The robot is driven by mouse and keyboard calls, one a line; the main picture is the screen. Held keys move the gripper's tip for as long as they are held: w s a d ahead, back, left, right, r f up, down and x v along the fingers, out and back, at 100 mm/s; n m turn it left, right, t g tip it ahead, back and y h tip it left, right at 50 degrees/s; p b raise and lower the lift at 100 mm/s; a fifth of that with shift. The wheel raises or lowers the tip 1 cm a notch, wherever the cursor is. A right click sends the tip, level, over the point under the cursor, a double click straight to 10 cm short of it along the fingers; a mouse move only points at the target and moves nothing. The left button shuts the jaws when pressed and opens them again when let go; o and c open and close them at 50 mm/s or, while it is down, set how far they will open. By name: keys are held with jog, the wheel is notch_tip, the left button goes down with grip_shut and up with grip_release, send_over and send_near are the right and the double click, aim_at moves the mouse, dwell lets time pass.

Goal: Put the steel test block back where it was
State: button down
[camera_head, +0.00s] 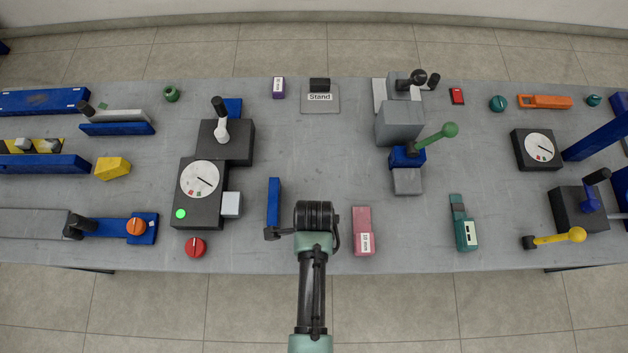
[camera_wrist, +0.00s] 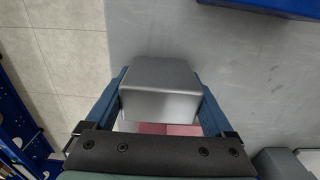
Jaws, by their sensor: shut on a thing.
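My gripper (camera_wrist: 160,92) is shut on the steel test block (camera_wrist: 158,76), which sits between its two blue fingers in the wrist view. Part of a pink thing (camera_wrist: 168,129) shows just below the held block in the wrist view. I cannot tell the block's height over the table.
A black dial box (camera_head: 190,210) with a green light and a pale block (camera_head: 231,204) stand to the left. A "Stand" plate (camera_head: 320,106) is at the back. A grey clamp-like stack (camera_head: 400,122) with a green-knobbed lever is right. The table middle is clear.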

jog(key=shift+f, duration=0.15)
grip_release()
